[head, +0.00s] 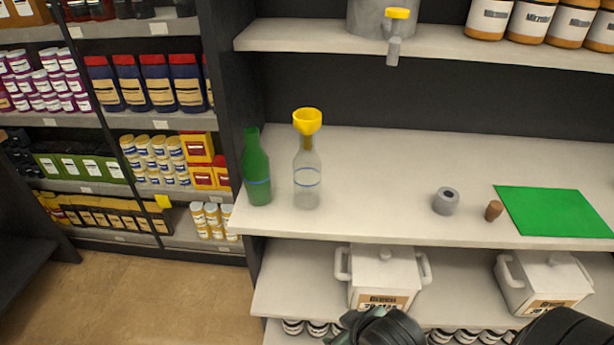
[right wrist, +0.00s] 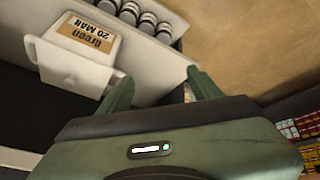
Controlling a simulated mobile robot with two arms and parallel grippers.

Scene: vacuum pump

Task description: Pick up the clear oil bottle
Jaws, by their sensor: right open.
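The clear oil bottle (head: 306,183) stands upright on the middle white shelf in the head view. A yellow funnel (head: 307,121) sits in its neck. A green bottle (head: 256,172) stands upright just left of it, apart from it. My right gripper shows in the right wrist view (right wrist: 162,88), its two green fingers apart with nothing between them. It is low, near the lower shelf and well away from the clear bottle. My left gripper is not in view.
A grey ring (head: 446,201), a cork (head: 494,210) and a green mat (head: 555,211) lie to the right on the same shelf. White lidded containers (head: 384,276) stand on the shelf below. A tap with a yellow handle (head: 397,14) hangs above. The shelf between bottle and ring is clear.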

